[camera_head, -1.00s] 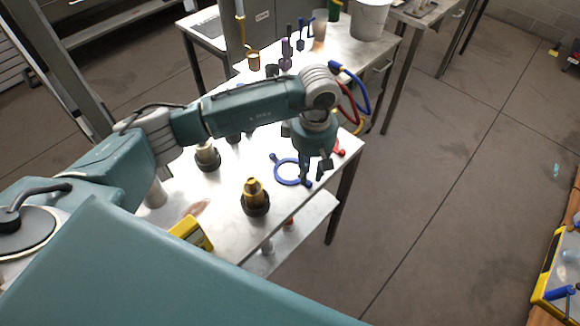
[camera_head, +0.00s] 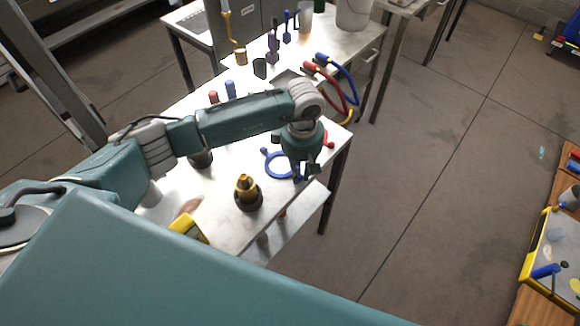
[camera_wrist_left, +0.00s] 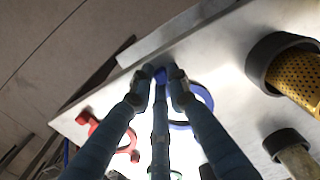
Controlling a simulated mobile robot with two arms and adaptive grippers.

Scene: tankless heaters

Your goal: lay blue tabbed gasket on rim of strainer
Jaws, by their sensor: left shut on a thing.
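The blue tabbed gasket (camera_head: 268,171) is a ring lying at the table's right front edge, one tab pointing to the back left. My left gripper (camera_head: 301,175) is over its near right side, pointing down, shut on the gasket's tab. In the left wrist view the fingertips (camera_wrist_left: 160,77) meet at the blue tab, and part of the ring (camera_wrist_left: 208,98) shows behind a finger. The strainer (camera_head: 246,187), brass with a dark collar, stands upright to the left of the gasket; its perforated side shows in the left wrist view (camera_wrist_left: 300,78). My right gripper is not in view.
A red tabbed part (camera_head: 328,138) lies just behind my gripper, partly hidden. A second dark-collared fitting (camera_head: 201,160) is partly under my arm. A yellow device (camera_head: 188,229) is at the front left. Red and blue hoses (camera_head: 345,85) lie farther back. The table between gasket and strainer looks clear.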

